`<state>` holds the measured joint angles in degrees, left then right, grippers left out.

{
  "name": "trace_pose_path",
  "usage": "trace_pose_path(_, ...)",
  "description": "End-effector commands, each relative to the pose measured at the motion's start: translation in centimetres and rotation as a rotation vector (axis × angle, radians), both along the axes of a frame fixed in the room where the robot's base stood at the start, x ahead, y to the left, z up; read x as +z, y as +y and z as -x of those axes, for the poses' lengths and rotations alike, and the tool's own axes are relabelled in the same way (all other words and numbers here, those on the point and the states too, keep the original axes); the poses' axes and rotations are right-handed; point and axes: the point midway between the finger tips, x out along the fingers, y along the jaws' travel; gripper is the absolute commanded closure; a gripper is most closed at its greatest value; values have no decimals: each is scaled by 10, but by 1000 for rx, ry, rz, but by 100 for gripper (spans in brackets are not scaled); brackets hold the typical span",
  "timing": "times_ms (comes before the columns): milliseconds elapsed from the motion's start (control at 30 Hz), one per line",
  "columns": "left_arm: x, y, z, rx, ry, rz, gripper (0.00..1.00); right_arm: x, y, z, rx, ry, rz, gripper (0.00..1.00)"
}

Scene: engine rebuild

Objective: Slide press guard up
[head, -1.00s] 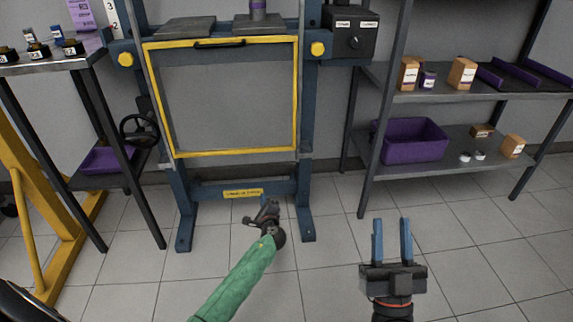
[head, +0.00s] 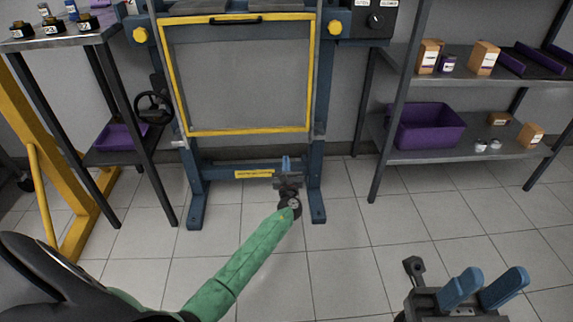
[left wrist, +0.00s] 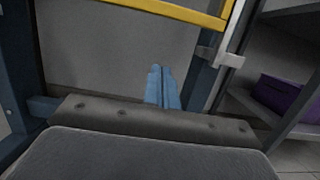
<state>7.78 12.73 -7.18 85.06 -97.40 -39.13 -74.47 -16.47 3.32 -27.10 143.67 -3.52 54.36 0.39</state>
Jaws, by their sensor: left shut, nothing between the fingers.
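The press guard (head: 309,75) is a yellow-framed clear panel on the blue press, with a dark handle (head: 236,20) on its top bar. The yellow lower bar also shows at the top of the left wrist view (left wrist: 185,10). My left gripper (head: 287,160) is below the guard's lower edge, in front of the press base. In the left wrist view its blue fingers (left wrist: 161,88) are together and empty, apart from the bar. My right gripper (head: 483,287) is low at the right, its two blue fingers spread and empty.
A shelf rack at the right holds a purple bin (head: 428,127) and small boxes. A metal table (head: 70,38) with bottles stands at the left. A black control box (head: 372,18) is at the press's upper right. The tiled floor in front is clear.

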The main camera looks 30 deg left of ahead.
Motion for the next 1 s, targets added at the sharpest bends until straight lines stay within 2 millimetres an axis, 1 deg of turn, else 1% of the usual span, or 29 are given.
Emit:
trace_pose_path(33,1,5,-8,0,-2,0,100,-2,0,0,4,-2,-2,64)
trace_pose_path(100,5,11,-18,1,-2,0,100,-3,1,0,8,-2,-4,64)
trace_pose_path(433,16,36,-59,-1,-2,2,100,-8,4,-1,33,-2,-14,64)
trace_pose_path(500,28,34,-57,-1,-3,4,100,-5,4,-1,33,-3,-13,64)
trace_pose_path(700,48,34,-57,-2,-1,4,100,-4,4,0,28,-2,-11,64)
trace_pose_path(833,55,34,-56,-1,-1,3,100,-4,3,-1,24,-3,-10,64)
trace_pose_path(1000,57,34,-56,-1,-1,3,100,-4,2,-1,22,-4,-10,64)
